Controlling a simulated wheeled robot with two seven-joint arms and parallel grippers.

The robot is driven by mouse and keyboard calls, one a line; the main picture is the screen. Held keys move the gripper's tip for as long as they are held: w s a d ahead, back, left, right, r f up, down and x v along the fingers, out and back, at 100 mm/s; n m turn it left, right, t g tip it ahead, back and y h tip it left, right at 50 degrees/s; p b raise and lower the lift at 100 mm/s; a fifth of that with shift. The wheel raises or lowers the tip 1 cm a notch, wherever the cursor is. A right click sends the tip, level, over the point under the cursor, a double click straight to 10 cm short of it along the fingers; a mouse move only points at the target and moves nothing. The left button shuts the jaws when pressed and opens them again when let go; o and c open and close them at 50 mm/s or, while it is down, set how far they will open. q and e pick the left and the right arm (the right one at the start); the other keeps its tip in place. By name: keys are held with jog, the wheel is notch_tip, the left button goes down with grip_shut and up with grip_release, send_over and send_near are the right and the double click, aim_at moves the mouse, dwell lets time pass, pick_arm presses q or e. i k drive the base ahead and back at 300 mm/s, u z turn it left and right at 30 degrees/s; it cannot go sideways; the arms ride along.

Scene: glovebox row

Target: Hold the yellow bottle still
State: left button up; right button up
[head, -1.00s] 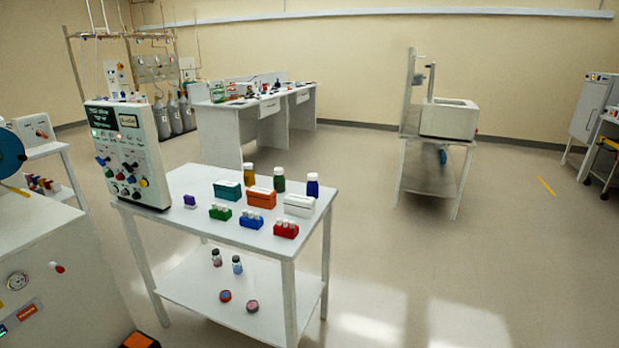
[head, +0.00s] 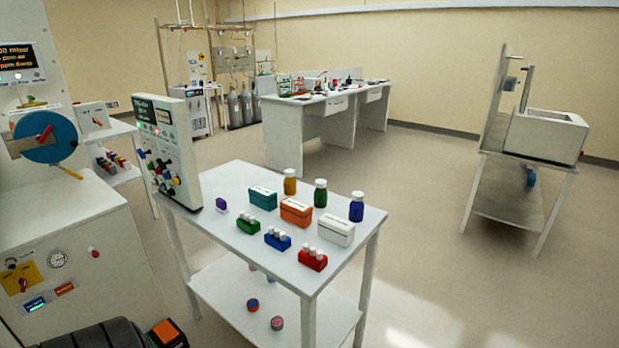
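The yellow bottle (head: 290,183) has a white cap and stands upright near the back edge of the white table (head: 222,246). A green bottle (head: 320,193) and a blue bottle (head: 356,207) stand in a row to its right, apart from it. A teal box (head: 263,198) and an orange box (head: 296,213) sit in front of it. Nothing touches the yellow bottle. Neither of my grippers shows in the head view.
A control panel (head: 168,150) stands on the table's left end. A white box (head: 336,231) and green, blue and red vial racks (head: 313,260) sit toward the front. A glovebox cabinet (head: 75,240) is at left. Open floor (head: 430,270) lies to the right.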

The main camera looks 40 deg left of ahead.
aim_at(289, 183)
jog(key=i, duration=3.55)
jog(key=u, duration=3.5)
